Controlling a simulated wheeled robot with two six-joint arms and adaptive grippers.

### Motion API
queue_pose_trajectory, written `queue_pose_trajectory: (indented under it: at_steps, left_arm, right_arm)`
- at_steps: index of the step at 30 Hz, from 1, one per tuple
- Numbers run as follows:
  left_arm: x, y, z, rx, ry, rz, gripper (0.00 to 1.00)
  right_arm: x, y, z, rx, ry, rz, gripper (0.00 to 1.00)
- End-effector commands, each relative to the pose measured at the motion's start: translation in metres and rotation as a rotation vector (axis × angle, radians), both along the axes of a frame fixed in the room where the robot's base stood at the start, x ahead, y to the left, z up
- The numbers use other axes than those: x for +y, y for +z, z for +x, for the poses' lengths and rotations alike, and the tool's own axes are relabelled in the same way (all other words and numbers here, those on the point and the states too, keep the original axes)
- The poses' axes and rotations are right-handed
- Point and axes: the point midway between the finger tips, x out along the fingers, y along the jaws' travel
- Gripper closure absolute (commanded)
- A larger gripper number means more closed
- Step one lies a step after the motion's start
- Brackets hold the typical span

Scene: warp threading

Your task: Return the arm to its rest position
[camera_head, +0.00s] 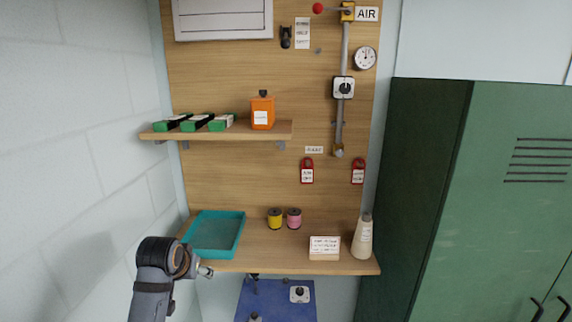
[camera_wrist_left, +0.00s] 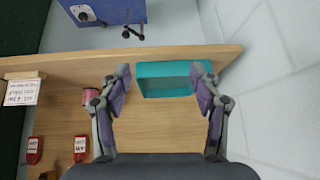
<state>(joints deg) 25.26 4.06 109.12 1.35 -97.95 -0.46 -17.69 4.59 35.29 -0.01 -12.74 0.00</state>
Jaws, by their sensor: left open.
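My left arm comes in at the lower left of the head view, its wrist in front of the lower shelf's left end. Only a small grey piece of my left gripper (camera_head: 205,271) shows there, by the shelf's front edge. In the left wrist view my left gripper (camera_wrist_left: 162,72) is open, fingers wide apart with nothing held between them. The teal tray (camera_head: 217,235) appears beyond the fingers in that view (camera_wrist_left: 165,86); I cannot tell the distance. My right gripper is in neither view.
The lower shelf (camera_head: 280,264) holds yellow (camera_head: 275,218) and pink (camera_head: 294,218) spools, a white card (camera_head: 324,247) and a cream cone (camera_head: 363,238). A blue box (camera_head: 272,303) is below. The upper shelf (camera_head: 215,133) holds an orange bottle (camera_head: 263,112). Green lockers (camera_head: 500,210) stand right.

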Motion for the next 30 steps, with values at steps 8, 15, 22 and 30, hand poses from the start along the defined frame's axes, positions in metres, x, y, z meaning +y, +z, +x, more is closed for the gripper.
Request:
queue_pose_trajectory:
  at_steps: [8, 15, 22, 30]
  left_arm:
    - [0.002, -0.128, -0.150, 0.175, -0.016, 0.039, 0.36]
    - [0.000, -0.158, -0.234, 0.261, -0.033, 0.052, 0.36]
    - [-0.002, -0.174, -0.293, 0.325, -0.050, 0.058, 0.36]
    - [0.007, -0.284, -0.276, 0.358, -0.038, 0.054, 0.36]
  right_arm:
    - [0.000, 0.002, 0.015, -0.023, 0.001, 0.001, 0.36]
    - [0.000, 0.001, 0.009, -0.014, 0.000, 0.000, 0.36]
    - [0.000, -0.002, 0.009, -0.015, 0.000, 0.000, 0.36]
    - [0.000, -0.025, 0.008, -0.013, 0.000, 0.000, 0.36]
